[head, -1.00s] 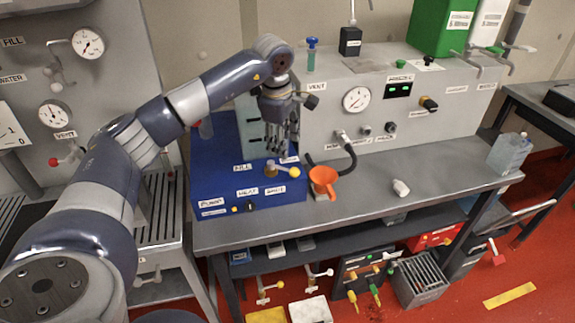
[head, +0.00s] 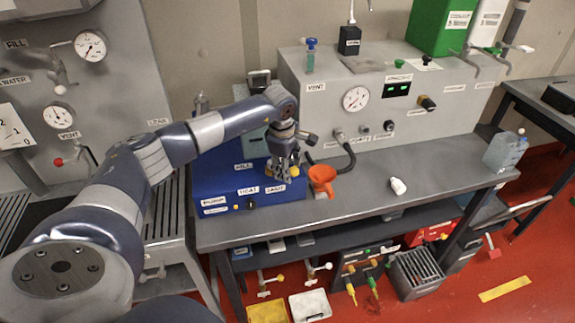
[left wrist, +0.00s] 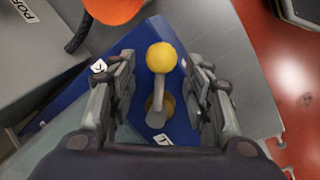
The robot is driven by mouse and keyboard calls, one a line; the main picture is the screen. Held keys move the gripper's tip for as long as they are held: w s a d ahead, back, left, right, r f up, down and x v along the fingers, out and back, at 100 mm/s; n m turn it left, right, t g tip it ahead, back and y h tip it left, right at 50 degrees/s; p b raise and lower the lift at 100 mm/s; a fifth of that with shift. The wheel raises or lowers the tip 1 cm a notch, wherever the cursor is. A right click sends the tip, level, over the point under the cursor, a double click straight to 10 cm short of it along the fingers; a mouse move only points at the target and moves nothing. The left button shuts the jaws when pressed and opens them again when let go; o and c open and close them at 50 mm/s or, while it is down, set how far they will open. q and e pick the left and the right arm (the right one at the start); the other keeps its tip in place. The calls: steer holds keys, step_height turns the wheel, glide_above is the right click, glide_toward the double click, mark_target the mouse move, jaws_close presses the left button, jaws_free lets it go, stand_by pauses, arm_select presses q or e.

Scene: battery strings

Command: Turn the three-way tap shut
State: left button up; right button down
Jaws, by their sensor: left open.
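The three-way tap has a grey lever with a yellow ball end (left wrist: 161,57) and a brass base, on top of the blue box (head: 215,181). In the left wrist view the lever lies between the two open fingers of my left gripper (left wrist: 158,100), with a gap on each side. In the head view my left gripper (head: 284,174) points down over the front right of the blue box and hides most of the tap; a bit of yellow shows beside the fingers. My right gripper is in neither view.
An orange funnel (head: 322,177) stands just right of the blue box, close to my left gripper. A small white piece (head: 398,186) and a clear container (head: 505,150) are on the bench farther right. A grey panel with a gauge (head: 355,98) rises behind.

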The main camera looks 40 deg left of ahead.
arm_select(q)
jaws_close()
steer(key=shift+s+f+m+b, duration=0.15)
steer(key=shift+s+m+b, duration=0.35)
steer(key=shift+m+b, duration=0.55)
steer(key=shift+s+a+m+g+h+b, duration=0.1)
steer(key=shift+s+a+m+h+b, duration=0.35)
steer(key=shift+m+b, duration=0.7)
steer(key=shift+s+m+g+h+b, duration=0.15)
steer(key=shift+s+m+b, duration=0.55)
steer(key=shift+m, duration=0.8)
steer(key=shift+s+a+m+g+h+b, duration=0.1)
steer(key=shift+s+a+m+h+b, duration=0.35)
steer(key=shift+m+b, duration=0.7)
steer(key=shift+s+d+r+m, duration=0.15)
steer(key=shift+r+m, duration=0.05)
steer(key=shift+m, duration=0.05)
